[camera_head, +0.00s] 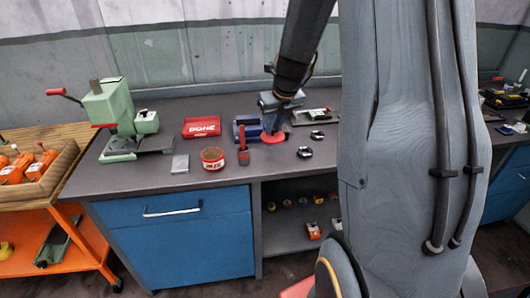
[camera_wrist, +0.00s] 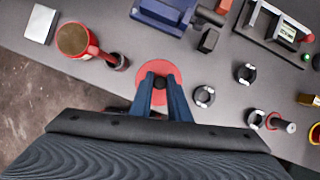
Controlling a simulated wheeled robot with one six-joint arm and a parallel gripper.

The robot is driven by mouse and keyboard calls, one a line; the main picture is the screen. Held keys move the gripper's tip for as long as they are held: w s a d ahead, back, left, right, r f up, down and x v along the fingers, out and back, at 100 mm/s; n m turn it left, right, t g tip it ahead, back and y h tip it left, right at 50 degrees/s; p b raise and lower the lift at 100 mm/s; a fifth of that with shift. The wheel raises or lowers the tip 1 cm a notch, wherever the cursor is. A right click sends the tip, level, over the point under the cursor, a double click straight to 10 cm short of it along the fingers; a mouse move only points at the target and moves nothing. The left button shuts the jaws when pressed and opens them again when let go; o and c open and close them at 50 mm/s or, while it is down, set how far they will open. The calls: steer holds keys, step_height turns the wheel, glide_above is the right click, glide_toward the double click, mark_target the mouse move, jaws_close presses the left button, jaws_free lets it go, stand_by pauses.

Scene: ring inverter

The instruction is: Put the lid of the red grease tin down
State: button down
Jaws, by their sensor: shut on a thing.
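The red grease tin (camera_head: 213,160) stands open on the dark worktop, showing brown grease inside. It is at the upper left in the wrist view (camera_wrist: 74,40). Its lid is a flat red disc (camera_head: 267,138) with a dark knob, also in the wrist view (camera_wrist: 149,70). My gripper (camera_wrist: 160,84) is shut on the knob, pointing down, with the lid level below the fingers. The lid is to the right of the tin and apart from it. I cannot tell whether its underside touches the worktop.
A red-handled brush (camera_head: 243,149) stands between tin and lid. A blue vise (camera_head: 246,126) is behind the lid. Black-and-silver rings (camera_head: 305,152) lie to the right. A red bin (camera_head: 201,127), a green press (camera_head: 108,108) and a pale square plate (camera_head: 180,164) are to the left.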

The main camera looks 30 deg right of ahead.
mark_target(273, 136)
steer(key=shift+w+f, duration=0.25)
step_height(273, 136, down, 5)
steer(key=shift+w+f+b, duration=0.1)
steer(key=shift+f+b, duration=0.05)
steer(key=shift+b, duration=0.2)
steer(key=shift+f+b, duration=0.85)
steer(key=shift+f, duration=1.2)
steer(key=shift+f, duration=0.1)
steer(key=c, duration=1.7)
jaws_free()
steer(key=shift+o, duration=0.2)
